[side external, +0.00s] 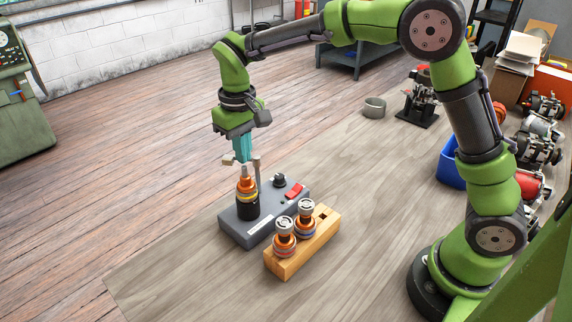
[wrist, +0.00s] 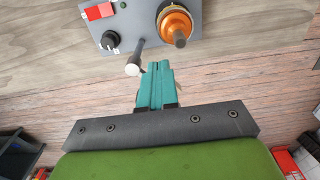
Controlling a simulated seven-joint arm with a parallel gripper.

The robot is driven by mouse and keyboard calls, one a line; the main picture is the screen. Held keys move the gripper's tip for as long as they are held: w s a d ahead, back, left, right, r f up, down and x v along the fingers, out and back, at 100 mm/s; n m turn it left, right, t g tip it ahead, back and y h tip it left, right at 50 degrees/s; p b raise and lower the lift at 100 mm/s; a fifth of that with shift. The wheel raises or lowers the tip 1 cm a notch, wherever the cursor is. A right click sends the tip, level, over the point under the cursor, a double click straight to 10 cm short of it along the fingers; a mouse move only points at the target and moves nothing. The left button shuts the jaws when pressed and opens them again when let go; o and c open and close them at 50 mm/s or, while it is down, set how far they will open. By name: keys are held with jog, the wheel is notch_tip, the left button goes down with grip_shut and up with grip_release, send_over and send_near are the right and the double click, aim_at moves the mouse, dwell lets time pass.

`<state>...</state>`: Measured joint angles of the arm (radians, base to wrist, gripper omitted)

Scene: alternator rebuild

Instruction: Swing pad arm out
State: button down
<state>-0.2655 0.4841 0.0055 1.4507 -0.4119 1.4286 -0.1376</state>
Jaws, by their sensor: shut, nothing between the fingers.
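The grey test box (side external: 236,226) stands on the table, with an orange-and-copper rotor (side external: 246,186) upright in its black holder. A thin post (side external: 257,172) rises from the box beside the rotor. A small tan end piece (side external: 228,161), seemingly the pad arm's end, shows just left of my fingertips; the rest of the arm is hidden by the fingers. My gripper (side external: 243,158) is shut and empty, pointing down above the rotor top and beside the post. In the wrist view my teal fingers (wrist: 156,72) sit right of the pale post top (wrist: 132,70); I cannot tell whether they touch.
A wooden block (side external: 290,262) holding two rotors stands in front of the box. The box carries a red switch (side external: 295,191) and a black knob (side external: 279,180). A grey ring (side external: 375,108), a blue bin (side external: 451,168) and alternator parts lie farther right. The table's left part is clear.

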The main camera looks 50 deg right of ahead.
notch_tip(320, 180, up, 7)
dwell(0.8)
jog(key=s+d+m+t+y, duration=0.1)
jog(key=s+d+m+t, duration=0.1)
jog(key=s, duration=0.8)
jog(key=s+d+r+m+t+y, duration=0.1)
jog(key=s+d+t, duration=0.4)
jog(key=s, duration=0.6)
jog(key=shift+s+d+m, duration=0.3)
jog(key=shift+d+m, duration=0.2)
jog(key=shift+d, duration=0.6)
